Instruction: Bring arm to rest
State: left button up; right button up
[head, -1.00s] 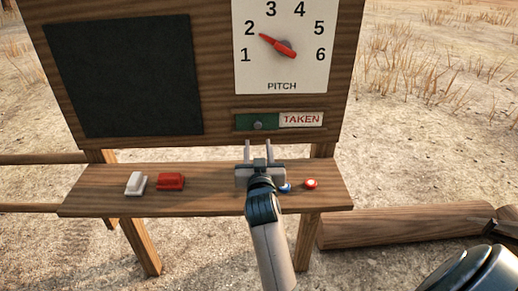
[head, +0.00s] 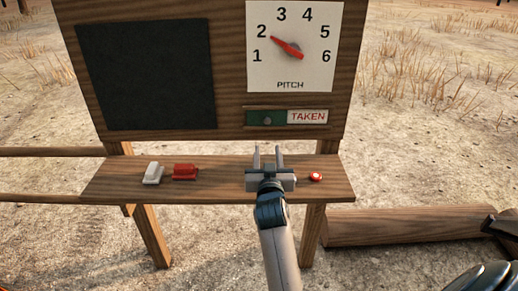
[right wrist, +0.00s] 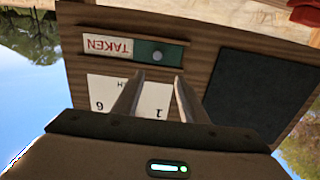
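My right gripper (head: 267,148) is in front of the board's shelf (head: 110,180), below the slider sign (head: 286,117). Its two fingers stand apart with nothing between them, and the right wrist view shows the same empty gap (right wrist: 158,74). In the right wrist view the sign (right wrist: 135,49) appears upside down beyond the fingertips. My left gripper is not in view.
The pitch dial's red pointer (head: 287,47) is near 2. A dark panel (head: 148,75) fills the board's left. A white block (head: 153,173), a red block (head: 185,172) and a red button (head: 316,177) sit on the shelf. A wooden beam (head: 400,226) lies at right.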

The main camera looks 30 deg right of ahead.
jog(key=shift+s, duration=0.1)
jog(key=s+a+f+n+g+y, duration=0.2)
jog(key=s+a+f+g+y, duration=0.15)
jog(key=s+f, duration=0.6)
jog(key=s+a+f+n+g+y, duration=0.2)
jog(key=s+a+f, duration=0.3)
jog(key=s+f, duration=0.5)
jog(key=s+a+f+n+g+y, duration=0.2)
jog(key=s+a+f+g, duration=0.15)
jog(key=s, duration=0.65)
jog(key=s+a+f+n+g+y, duration=0.25)
jog(key=s+a+f, duration=0.25)
jog(key=s, duration=0.6)
notch_tip(320, 180, down, 30)
jog(key=s+g+b, duration=0.1)
jog(key=g+b, duration=0.1)
jog(key=b, duration=0.1)
jog(key=s+d+f+g+h+b, duration=0.1)
jog(key=s+d+f+b, duration=0.1)
jog(key=s+f, duration=1.6)
notch_tip(320, 180, down, 3)
jog(key=shift+s+d+f+b, duration=0.1)
jog(key=shift+s+d+b, duration=0.15)
jog(key=shift+d, duration=0.4)
